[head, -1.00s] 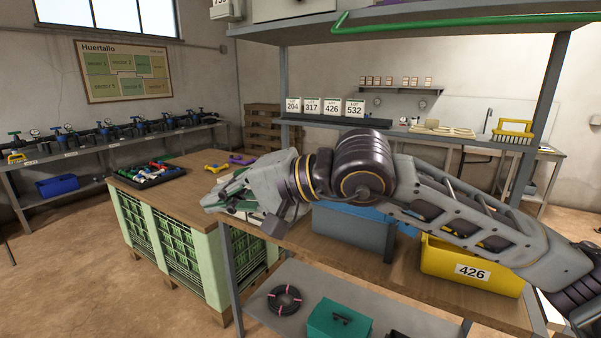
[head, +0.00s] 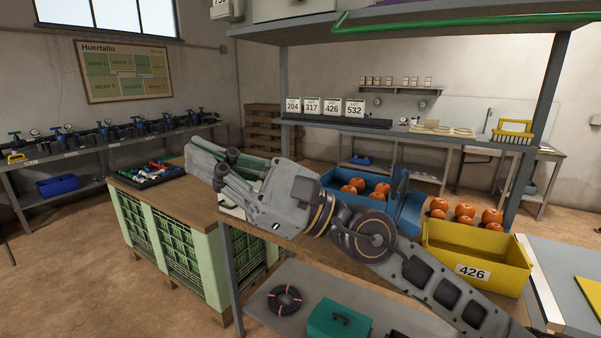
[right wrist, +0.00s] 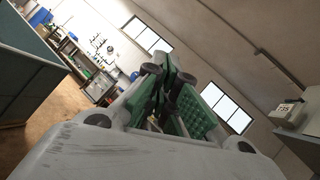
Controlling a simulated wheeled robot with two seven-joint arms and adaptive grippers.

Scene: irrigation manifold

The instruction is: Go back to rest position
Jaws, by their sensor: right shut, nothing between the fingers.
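My right arm reaches in from the lower right of the head view, in front of the shelf rack. My right gripper (head: 207,165) points left, above the near corner of the wooden-topped crate table (head: 190,200). Its fingers are shut with nothing between them. In the right wrist view the gripper (right wrist: 172,88) shows its green pads close together, with wall and windows behind. My left gripper is in neither view.
A blue crate (head: 405,212) with orange-red fruit and a yellow bin (head: 470,258) marked 426 stand on the rack's wooden shelf beside my arm. A rack post (head: 232,275) stands below the gripper. A black tray (head: 150,182) holds coloured valves.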

